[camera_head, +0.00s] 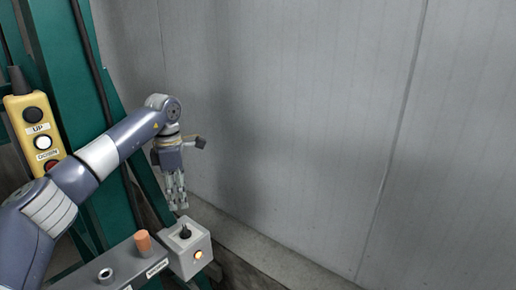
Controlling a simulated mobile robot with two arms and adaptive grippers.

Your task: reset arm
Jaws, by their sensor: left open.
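My left arm comes in from the lower left and bends downward at the wrist. My left gripper (178,207) hangs with its fingers pointing down, open, with nothing seen between them. In the picture it is just above a grey control box (190,255) with a black knob on top; I cannot tell the exact gap in depth. My right gripper is out of view.
A yellow pendant (36,135) with UP and DOWN buttons hangs at the left by a green steel frame (60,60). A grey panel (112,265) with an orange knob (143,241) is below. A bare grey wall (300,120) fills the right, above a concrete ledge (270,255).

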